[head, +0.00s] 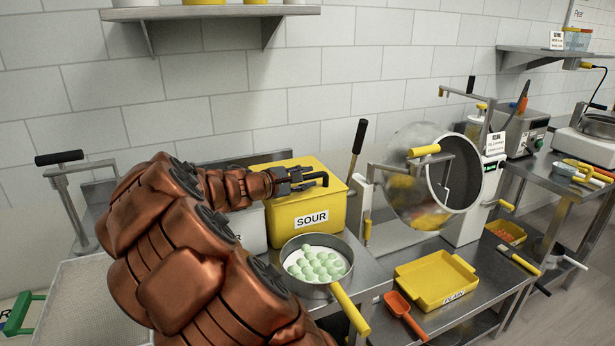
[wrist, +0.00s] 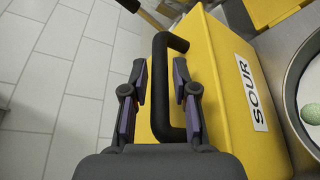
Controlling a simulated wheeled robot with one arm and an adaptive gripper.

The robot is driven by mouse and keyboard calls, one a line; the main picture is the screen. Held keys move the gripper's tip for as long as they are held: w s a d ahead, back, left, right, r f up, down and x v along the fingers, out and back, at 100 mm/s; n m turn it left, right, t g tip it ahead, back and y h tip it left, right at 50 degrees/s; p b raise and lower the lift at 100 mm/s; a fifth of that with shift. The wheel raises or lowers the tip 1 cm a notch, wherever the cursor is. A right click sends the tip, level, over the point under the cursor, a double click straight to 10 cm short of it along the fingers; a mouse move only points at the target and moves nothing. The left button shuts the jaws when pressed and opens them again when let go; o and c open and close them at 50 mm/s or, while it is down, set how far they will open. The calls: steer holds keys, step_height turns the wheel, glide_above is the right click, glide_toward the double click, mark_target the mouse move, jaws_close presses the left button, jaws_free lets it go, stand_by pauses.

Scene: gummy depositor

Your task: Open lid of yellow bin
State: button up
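The yellow bin (head: 305,222) labelled SOUR stands on the steel counter, left of centre in the head view, with its lid on and looking closed. It also shows in the wrist view (wrist: 222,85). Its black bar handle (wrist: 161,85) sticks out from the lid. My gripper (head: 308,180) is at the bin's top at the handle. In the wrist view my gripper (wrist: 160,75) has its two fingers on either side of the handle bar, with narrow gaps visible, so it looks open around the bar.
A pan (head: 318,289) of pale green gummies stands right in front of the bin. A yellow tray (head: 436,280) and red scoop (head: 404,312) lie to the right. A drum machine (head: 428,175) with levers stands right of the bin. A shelf (head: 210,13) hangs above.

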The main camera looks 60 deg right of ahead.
steer(key=shift+s+d+f, duration=0.1)
steer(key=shift+d+f, duration=0.05)
steer(key=shift+d, duration=0.35)
steer(key=shift+c, duration=0.4)
jaws_close()
